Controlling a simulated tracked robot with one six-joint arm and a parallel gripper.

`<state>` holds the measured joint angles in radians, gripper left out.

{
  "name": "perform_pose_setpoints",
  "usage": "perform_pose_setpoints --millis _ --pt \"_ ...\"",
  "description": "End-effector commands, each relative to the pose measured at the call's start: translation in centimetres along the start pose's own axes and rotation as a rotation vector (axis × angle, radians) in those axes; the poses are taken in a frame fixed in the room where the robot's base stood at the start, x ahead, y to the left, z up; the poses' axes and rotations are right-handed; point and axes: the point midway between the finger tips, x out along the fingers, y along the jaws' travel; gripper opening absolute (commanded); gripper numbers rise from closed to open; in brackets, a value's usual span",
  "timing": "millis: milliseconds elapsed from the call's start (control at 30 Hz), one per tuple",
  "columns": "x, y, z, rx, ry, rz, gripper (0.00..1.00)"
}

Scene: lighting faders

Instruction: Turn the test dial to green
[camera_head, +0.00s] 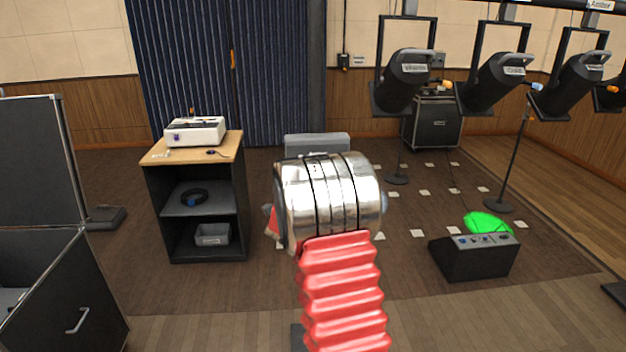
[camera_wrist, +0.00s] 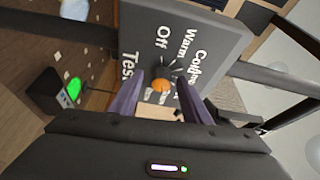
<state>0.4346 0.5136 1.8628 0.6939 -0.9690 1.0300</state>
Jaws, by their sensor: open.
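In the wrist view a grey panel (camera_wrist: 205,30) fills the upper middle, with white lettering including "Test", "Off" and "Warm", turned sideways. A small dark dial with an orange part (camera_wrist: 161,84) shows at its lower edge, between my fingers. My gripper (camera_wrist: 160,76) is open, its two purple fingers on either side of the dial. Whether they touch it I cannot tell. In the head view my arm hides the gripper and dial; a grey box top (camera_head: 317,143) shows behind the arm. No green mark is clear on the dial.
A black sloped console (camera_head: 475,258) stands at right beside a bright green patch of light (camera_head: 487,222) on the floor. A shelf unit (camera_head: 195,200) with a white device (camera_head: 195,131) stands at left. Stage lamps (camera_head: 405,80) hang at upper right. Brown floor lies between.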

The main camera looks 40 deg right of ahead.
Motion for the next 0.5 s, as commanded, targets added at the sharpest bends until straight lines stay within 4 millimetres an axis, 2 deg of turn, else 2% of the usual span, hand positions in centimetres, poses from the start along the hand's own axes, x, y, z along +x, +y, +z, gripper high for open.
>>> perform_pose_setpoints --millis 267,500 --pt "-1.5 -0.1 0.1 0.001 0.000 -0.001 0.43" --pt "-5.3 -0.1 0.1 0.000 -0.002 -0.001 0.43"
